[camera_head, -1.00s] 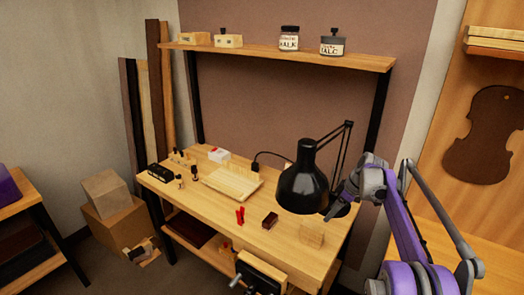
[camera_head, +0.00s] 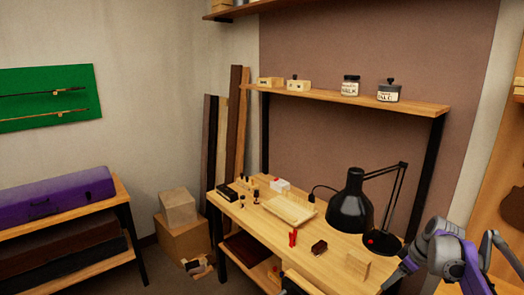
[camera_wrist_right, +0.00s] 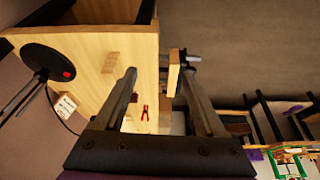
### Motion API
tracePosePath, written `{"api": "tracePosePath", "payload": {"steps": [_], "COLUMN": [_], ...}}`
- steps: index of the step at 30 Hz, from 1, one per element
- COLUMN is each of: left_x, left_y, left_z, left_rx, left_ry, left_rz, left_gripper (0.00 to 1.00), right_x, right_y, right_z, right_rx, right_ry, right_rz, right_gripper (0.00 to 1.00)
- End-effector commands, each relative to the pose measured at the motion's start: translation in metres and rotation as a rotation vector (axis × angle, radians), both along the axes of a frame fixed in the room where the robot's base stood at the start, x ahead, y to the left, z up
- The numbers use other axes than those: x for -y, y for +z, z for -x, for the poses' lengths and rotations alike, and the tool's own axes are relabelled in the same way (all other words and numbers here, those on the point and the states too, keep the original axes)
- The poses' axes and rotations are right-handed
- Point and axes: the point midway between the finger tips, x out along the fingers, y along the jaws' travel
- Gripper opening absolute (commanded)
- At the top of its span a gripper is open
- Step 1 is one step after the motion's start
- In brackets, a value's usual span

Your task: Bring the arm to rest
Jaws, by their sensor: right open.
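My right arm comes in at the lower right of the head view, purple and grey. Its gripper (camera_head: 398,279) is low in that view, near the right end of the workbench (camera_head: 262,232); its fingertips are hard to make out there. In the right wrist view the two dark fingers of the right gripper (camera_wrist_right: 157,72) stand wide apart with nothing held between them. Part of the bench and a red tool (camera_wrist_right: 145,113) show beyond the gap, apart from the fingers. My left gripper is in neither view.
A black desk lamp (camera_head: 350,207) stands close left of my right arm. A pale wooden block (camera_head: 357,265), a dark block (camera_head: 319,247) and a red tool (camera_head: 293,238) lie on the bench. A shelf (camera_head: 420,104) with jars hangs above. A purple case (camera_head: 55,197) is at left.

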Motion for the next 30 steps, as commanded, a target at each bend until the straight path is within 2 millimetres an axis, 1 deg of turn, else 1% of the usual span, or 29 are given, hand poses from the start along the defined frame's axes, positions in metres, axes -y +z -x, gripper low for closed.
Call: {"api": "tracePosePath", "payload": {"steps": [1, 5, 8, 9, 11, 12, 14, 15, 17, 18, 20, 21, 24, 27, 30], "left_x": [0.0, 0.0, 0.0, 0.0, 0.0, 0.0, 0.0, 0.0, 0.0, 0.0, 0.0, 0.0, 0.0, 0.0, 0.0], "left_y": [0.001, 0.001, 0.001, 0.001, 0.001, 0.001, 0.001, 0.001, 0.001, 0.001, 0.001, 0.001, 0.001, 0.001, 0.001], "left_z": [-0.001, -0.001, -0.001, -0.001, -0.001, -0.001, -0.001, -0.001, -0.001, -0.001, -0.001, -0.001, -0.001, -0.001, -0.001], "left_rx": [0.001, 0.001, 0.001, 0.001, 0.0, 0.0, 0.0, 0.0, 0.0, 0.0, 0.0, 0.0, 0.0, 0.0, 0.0], "left_ry": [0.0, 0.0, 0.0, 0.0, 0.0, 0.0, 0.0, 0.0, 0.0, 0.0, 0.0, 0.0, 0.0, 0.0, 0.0], "left_rz": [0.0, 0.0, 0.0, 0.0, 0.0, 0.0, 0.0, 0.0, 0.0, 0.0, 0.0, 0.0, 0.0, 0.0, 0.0], "left_gripper": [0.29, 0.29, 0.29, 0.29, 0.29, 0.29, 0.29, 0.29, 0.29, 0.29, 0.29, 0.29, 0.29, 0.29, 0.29], "right_x": [-0.015, -0.049, -0.079, -0.092, -0.11, -0.121, -0.137, -0.147, -0.161, -0.169, -0.179, -0.185, -0.197, -0.203, -0.207], "right_y": [0.006, 0.015, 0.02, 0.021, 0.02, 0.019, 0.016, 0.013, 0.006, 0.0, -0.01, -0.017, -0.036, -0.053, -0.065], "right_z": [0.007, 0.033, 0.06, 0.074, 0.095, 0.11, 0.134, 0.149, 0.174, 0.19, 0.214, 0.23, 0.263, 0.287, 0.302], "right_rx": [-0.002, -0.013, -0.015, -0.016, -0.012, -0.009, 0.0, 0.006, 0.017, 0.025, 0.04, 0.049, 0.075, 0.094, 0.107], "right_ry": [-0.018, -0.09, -0.156, -0.185, -0.231, -0.262, -0.307, -0.337, -0.381, -0.409, -0.452, -0.478, -0.537, -0.583, -0.612], "right_rz": [0.004, 0.015, 0.023, 0.025, 0.029, 0.031, 0.033, 0.031, 0.029, 0.027, 0.02, 0.014, -0.002, -0.018, -0.033], "right_gripper": [0.72, 0.72, 0.72, 0.72, 0.72, 0.72, 0.72, 0.72, 0.72, 0.72, 0.72, 0.72, 0.72, 0.72, 0.72]}}
